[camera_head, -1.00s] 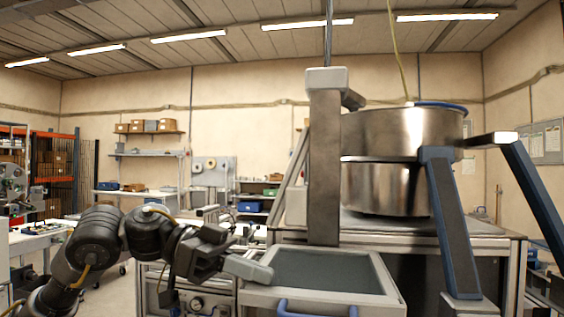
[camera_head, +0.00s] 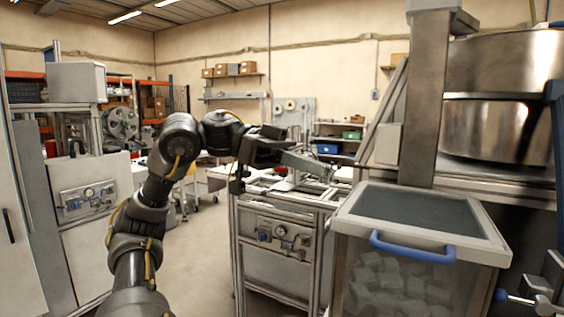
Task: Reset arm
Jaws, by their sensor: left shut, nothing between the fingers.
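My left arm comes up from the lower left in the head view and bends over to the right. Its gripper (camera_head: 312,164) is shut and empty, pointing right. It hangs in front of the workbench (camera_head: 290,203) and left of the bin, apart from the bin's rim.
A bin (camera_head: 478,245) with a blue handle (camera_head: 412,247) and several pale blocks behind its clear front stands at the right. Behind it is a large metal bowl (camera_head: 500,130). A grey machine (camera_head: 85,200) stands at the left. Floor (camera_head: 195,250) shows between machine and workbench.

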